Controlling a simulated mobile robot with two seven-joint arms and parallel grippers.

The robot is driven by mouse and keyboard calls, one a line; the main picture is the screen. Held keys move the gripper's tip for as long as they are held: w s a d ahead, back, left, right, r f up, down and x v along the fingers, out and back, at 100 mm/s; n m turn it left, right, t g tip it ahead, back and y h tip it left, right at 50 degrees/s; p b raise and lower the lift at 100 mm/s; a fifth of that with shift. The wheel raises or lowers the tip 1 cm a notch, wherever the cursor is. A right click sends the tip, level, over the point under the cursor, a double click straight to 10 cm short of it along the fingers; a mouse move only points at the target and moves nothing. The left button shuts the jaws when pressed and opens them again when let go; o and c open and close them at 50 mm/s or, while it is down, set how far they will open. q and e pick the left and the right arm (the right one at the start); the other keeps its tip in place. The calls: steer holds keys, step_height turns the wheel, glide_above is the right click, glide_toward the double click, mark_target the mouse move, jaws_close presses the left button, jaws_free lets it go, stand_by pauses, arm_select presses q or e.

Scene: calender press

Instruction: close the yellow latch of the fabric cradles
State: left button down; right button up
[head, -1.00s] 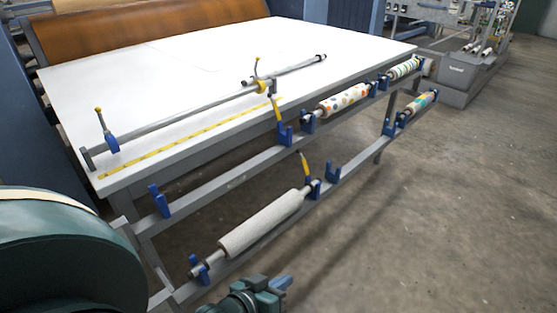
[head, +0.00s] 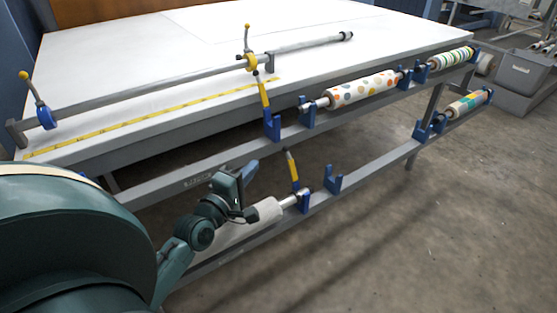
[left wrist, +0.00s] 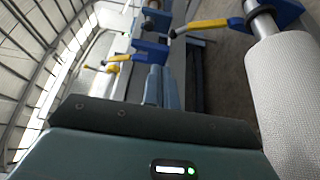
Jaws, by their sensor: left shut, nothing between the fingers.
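The lower front rail carries a blue fabric cradle (head: 303,201) with a yellow latch (head: 292,166) standing up, dark-tipped and leaning slightly. A white fabric roll (head: 262,212) rests with its right end in this cradle; my left arm hides much of the roll. A second raised yellow latch (head: 264,92) stands at an empty-looking cradle (head: 271,126) on the upper rail. My left gripper (head: 246,174) is shut and empty, above the roll and left of the lower latch, apart from it. In the left wrist view, the lower latch (left wrist: 200,27) lies beyond the fingers, beside the roll (left wrist: 287,95).
The white table (head: 200,45) stands behind the rails, with a metal bar (head: 150,88) and yellow measuring strip (head: 150,118) on it. Patterned rolls, including a dotted one (head: 362,88), sit to the right. The concrete floor (head: 450,220) in front is open.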

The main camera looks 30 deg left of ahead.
mark_target(290, 163)
arm_select(q)
steer(key=w, duration=0.3)
steer(key=w+f, duration=0.1)
steer(key=w, duration=0.2)
steer(key=w+b, duration=0.1)
steer(key=w, duration=0.3)
steer(key=shift+a+f, duration=0.3)
steer(key=shift+f, duration=0.1)
steer(key=shift+s+d+r+m, duration=0.1)
steer(key=shift+d+r+m, duration=0.1)
steer(key=shift+m, duration=0.1)
